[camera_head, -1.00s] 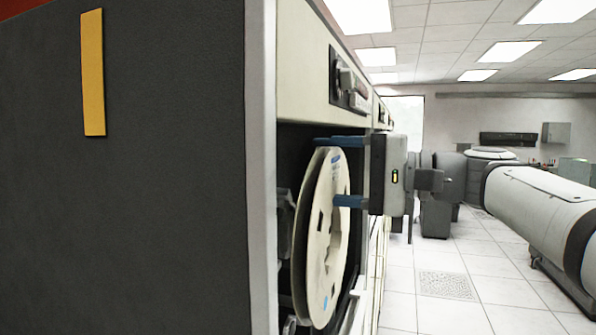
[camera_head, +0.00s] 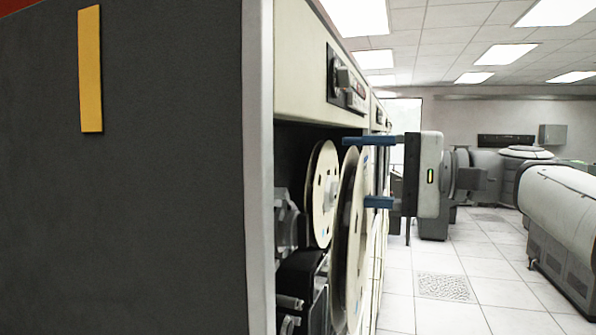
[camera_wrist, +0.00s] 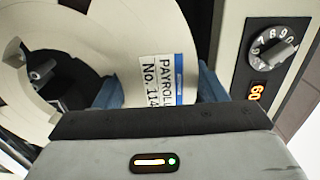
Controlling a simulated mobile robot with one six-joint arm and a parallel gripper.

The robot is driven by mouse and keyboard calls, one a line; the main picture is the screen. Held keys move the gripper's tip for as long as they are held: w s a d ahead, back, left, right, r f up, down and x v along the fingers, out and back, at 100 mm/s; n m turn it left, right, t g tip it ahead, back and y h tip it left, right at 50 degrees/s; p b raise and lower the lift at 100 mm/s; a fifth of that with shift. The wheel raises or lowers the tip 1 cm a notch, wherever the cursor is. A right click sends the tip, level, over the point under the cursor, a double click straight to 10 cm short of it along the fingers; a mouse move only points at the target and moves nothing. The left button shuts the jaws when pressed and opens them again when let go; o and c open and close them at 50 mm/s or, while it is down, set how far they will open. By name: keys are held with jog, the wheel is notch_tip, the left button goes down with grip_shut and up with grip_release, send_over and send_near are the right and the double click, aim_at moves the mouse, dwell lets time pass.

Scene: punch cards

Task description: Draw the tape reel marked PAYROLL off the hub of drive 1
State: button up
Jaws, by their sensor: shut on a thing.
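My gripper (camera_head: 357,171) is shut on the rim of a pale tape reel (camera_head: 351,240), seen nearly edge-on in the head view, with one blue finger high and one lower. In the wrist view the reel (camera_wrist: 100,35) carries a white and blue label (camera_wrist: 161,85) reading PAYROLL and a partly cut-off number, between the blue fingers (camera_wrist: 160,87). The reel stands upright at the open front of the tape drive (camera_head: 300,60). Through its centre opening I see dark drive parts. I cannot tell whether the reel is fully clear of the hub.
A second pale reel (camera_head: 322,195) sits deeper inside the drive, to the left. The wrist view shows a dial (camera_wrist: 273,48) and an orange display (camera_wrist: 256,91) on the drive panel. A dark side panel with a yellow stripe (camera_head: 90,68) fills the left. Tiled floor (camera_head: 470,270) is open at right.

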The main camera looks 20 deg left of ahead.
jog(key=d, duration=0.6)
jog(key=shift+s+d, duration=0.25)
jog(key=shift+s, duration=0.05)
